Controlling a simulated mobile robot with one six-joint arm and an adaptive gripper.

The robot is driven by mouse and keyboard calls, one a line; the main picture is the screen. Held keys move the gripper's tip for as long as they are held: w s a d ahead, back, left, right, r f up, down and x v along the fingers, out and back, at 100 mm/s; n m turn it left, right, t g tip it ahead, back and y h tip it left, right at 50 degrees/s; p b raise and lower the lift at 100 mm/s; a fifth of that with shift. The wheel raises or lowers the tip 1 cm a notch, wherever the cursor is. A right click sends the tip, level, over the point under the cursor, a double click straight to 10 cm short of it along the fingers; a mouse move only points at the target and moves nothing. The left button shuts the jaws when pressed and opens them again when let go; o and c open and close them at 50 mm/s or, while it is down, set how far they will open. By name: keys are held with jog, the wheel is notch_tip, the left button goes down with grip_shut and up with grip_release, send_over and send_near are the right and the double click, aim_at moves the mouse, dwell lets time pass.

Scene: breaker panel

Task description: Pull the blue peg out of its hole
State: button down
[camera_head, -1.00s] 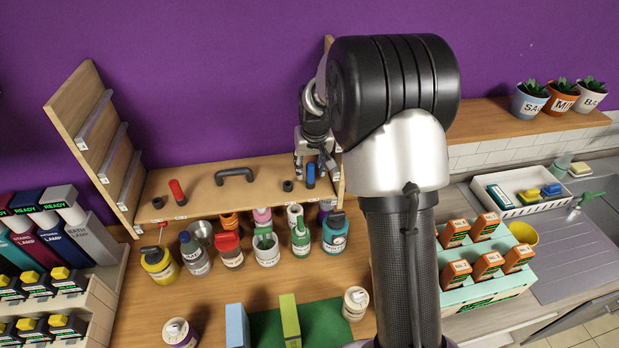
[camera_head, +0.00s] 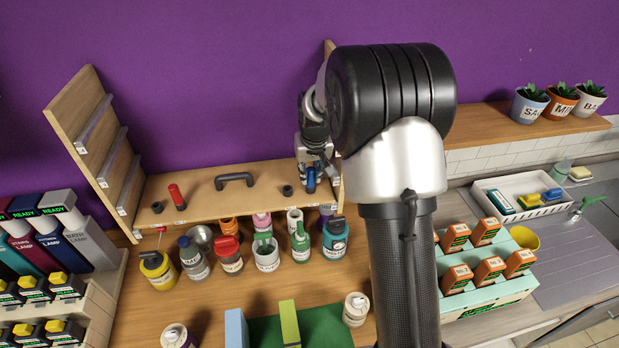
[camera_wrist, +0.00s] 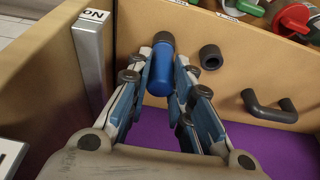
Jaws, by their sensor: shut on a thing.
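The blue peg (camera_head: 311,181) stands at the right end of the wooden shelf board. It also shows in the wrist view (camera_wrist: 161,72) as a blue cylinder with a dark collar at its far end. My gripper (camera_head: 316,172) is at the peg, with its two fingers (camera_wrist: 163,85) on either side of it, shut on it. The peg's lower end and its hole are hidden, so I cannot tell how deep it sits. A dark empty ring (camera_head: 287,190) is just left of the peg, also in the wrist view (camera_wrist: 210,57).
A black handle (camera_head: 234,180) and a red peg (camera_head: 177,196) are on the board (camera_head: 205,190) to the left. Several bottles and cups stand below the board's front edge. A grey-edged upright (camera_wrist: 92,60) is close beside my gripper in the wrist view.

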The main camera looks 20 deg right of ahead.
jog(key=shift+r+p, duration=1.25)
jog(key=shift+r, duration=0.8)
